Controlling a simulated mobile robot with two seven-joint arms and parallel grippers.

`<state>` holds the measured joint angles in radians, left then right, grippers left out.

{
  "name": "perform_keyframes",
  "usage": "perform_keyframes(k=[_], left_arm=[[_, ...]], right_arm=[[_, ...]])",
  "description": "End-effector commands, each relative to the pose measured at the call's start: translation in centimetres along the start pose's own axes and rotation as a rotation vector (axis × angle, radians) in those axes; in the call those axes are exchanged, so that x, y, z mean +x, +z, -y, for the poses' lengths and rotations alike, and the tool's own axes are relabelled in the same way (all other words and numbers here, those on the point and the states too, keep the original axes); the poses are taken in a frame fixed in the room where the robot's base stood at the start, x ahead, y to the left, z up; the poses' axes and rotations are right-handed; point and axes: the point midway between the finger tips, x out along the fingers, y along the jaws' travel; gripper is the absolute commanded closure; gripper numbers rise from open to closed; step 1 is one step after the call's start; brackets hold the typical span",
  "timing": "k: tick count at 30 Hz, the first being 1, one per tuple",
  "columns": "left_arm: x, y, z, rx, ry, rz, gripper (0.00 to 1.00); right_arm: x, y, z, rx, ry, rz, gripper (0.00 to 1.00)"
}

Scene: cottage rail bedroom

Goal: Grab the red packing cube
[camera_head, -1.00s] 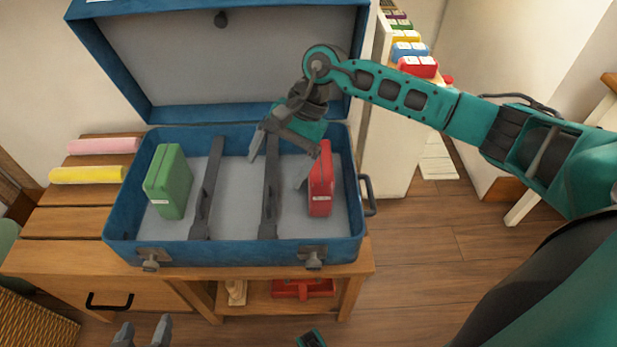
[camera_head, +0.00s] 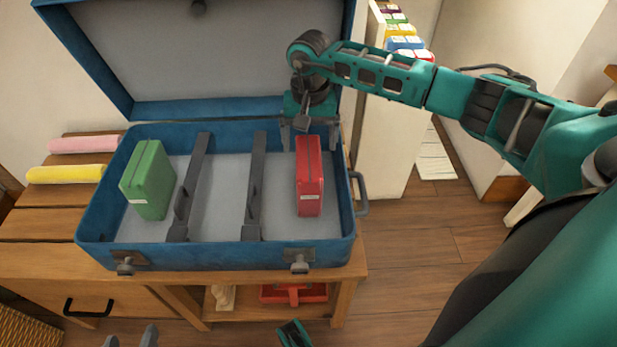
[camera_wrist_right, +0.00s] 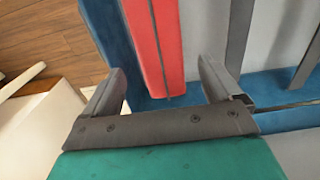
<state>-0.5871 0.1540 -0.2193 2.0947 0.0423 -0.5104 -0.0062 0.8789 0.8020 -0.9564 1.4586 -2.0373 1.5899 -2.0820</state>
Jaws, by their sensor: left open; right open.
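The red packing cube (camera_head: 309,180) stands upright in the right section of the open blue suitcase (camera_head: 210,256). My right gripper (camera_head: 309,138) is open at the back end of this cube, with one finger on each side of it in the picture. In the right wrist view the red cube (camera_wrist_right: 155,45) shows between the spread fingers of the right gripper (camera_wrist_right: 160,80), with gaps on both sides. I cannot tell how deep the fingers reach. My left gripper (camera_head: 130,338) is open and empty at the bottom edge, well in front of the suitcase.
A green packing cube (camera_head: 148,182) stands in the suitcase's left section. Two dark straps (camera_head: 253,190) divide the interior; the middle section is empty. Pink (camera_head: 84,144) and yellow (camera_head: 66,174) rolls lie left of the suitcase. A white shelf unit (camera_head: 385,150) stands behind right.

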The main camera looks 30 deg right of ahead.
Motion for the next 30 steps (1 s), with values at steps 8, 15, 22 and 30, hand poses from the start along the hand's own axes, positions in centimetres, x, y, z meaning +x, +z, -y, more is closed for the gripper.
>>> perform_keyframes(k=[8,15,22,30], left_arm=[[0.5,0.5,-0.3,-0.008,0.005,-0.003,0.4],[0.7,0.6,-0.7,-0.016,0.013,0.003,0.4],[0.7,0.2,-0.7,-0.015,0.013,-0.004,0.4],[0.7,0.2,-0.6,-0.012,0.012,-0.006,0.4]], right_arm=[[3.4,0.8,0.2,0.0,0.001,0.004,0.08],[5.2,0.7,0.2,0.002,-0.001,0.0,0.08],[5.2,0.7,0.2,0.001,-0.001,0.0,0.17],[5.1,0.7,0.2,0.001,-0.001,0.001,0.43]])
